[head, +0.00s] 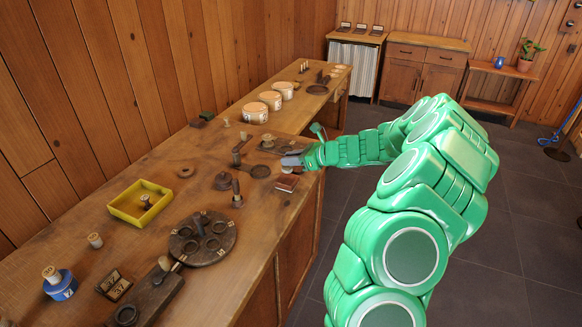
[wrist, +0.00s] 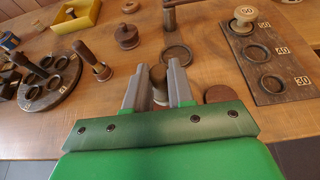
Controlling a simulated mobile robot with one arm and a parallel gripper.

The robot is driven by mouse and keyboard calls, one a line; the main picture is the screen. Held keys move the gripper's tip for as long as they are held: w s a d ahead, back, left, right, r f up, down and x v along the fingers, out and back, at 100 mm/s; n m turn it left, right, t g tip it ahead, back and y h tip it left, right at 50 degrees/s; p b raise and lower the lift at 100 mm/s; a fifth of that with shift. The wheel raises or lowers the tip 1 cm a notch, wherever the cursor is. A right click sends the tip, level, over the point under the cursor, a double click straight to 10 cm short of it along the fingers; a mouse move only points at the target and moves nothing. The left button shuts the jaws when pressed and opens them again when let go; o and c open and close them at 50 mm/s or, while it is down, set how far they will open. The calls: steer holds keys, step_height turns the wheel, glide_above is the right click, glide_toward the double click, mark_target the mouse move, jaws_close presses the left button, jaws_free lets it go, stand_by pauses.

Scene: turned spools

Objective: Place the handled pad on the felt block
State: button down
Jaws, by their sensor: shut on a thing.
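My gripper (head: 288,161) is at the near edge of the bench, its jaws shut on a small brown cylindrical piece (wrist: 160,84). In the wrist view the gripper (wrist: 159,70) hides the lower part of this piece. It looks like the grip of the handled pad, but the pad itself cannot be made out. A reddish-brown block (head: 286,183), possibly the felt block, lies on the bench just below the gripper in the head view. I cannot tell whether the held piece touches anything.
A dark ring (wrist: 177,55) lies ahead of the jaws. An upright handled piece (head: 237,194) and a round lidded piece (head: 222,182) stand to the left. A numbered board (wrist: 268,62) lies right. A yellow tray (head: 125,213) and round holed board (head: 222,250) are farther left.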

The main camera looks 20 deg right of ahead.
steer(key=shift+w+f, duration=0.25)
steer(key=shift+f, duration=1.5)
steer(key=c, duration=1)
jaws_free()
steer(key=shift+f, duration=0.1)
steer(key=shift+s+d+r, duration=0.2)
steer(key=v, duration=1.1)
steer(key=shift+s+d+r, duration=0.15)
steer(key=shift+s, duration=0.05)
